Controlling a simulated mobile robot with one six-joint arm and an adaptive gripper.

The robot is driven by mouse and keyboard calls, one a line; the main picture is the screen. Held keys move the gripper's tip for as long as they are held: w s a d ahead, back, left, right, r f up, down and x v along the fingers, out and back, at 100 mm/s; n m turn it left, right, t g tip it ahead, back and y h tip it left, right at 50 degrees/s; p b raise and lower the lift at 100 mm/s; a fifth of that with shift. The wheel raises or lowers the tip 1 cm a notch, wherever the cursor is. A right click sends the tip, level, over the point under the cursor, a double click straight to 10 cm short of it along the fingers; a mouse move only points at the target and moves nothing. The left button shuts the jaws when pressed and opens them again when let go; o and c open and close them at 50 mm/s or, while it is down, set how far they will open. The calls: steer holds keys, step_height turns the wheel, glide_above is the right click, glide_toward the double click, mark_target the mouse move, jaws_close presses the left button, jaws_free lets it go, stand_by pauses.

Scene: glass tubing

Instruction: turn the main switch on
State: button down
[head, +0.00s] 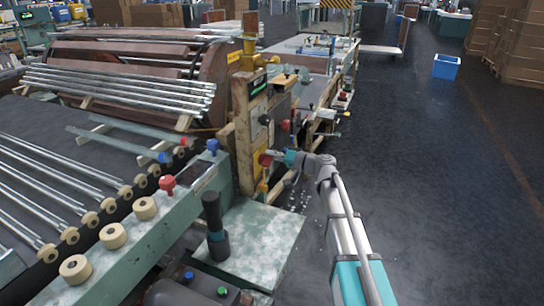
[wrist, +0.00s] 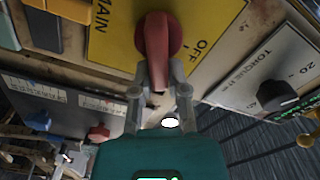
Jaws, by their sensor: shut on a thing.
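The main switch is a red rotary handle (wrist: 155,45) on a yellow plate (wrist: 118,38) in the wrist view. The plate reads MAIN on the left and OFF on the right. The handle's grip points down the wrist picture, toward my gripper (wrist: 158,82). My gripper's two fingers are shut on the handle's lower end, one on each side. In the head view my gripper (head: 278,157) is at the red handle (head: 265,159) on the worn machine post. The yellow plate is mostly hidden there.
Right of the switch is a black torque dial (wrist: 277,96) on a pale plate. A plate with a blue knob (wrist: 38,120) and a red knob (wrist: 99,132) is at lower left. Open dark floor (head: 430,180) lies right of my arm.

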steer(key=m, duration=0.2)
steer(key=f+m+b, duration=0.1)
steer(key=m, duration=0.2)
steer(key=shift+s+a+f, duration=0.1)
steer(key=shift+a+f, duration=0.05)
stand_by(0.3)
steer(key=c, duration=0.6)
jaws_free()
steer(key=shift+c, duration=0.2)
steer(key=shift+m, duration=0.3)
steer(key=shift+d, duration=0.35)
steer(key=v, duration=1.1)
steer(key=shift+d, duration=0.2)
steer(key=shift+s, duration=0.15)
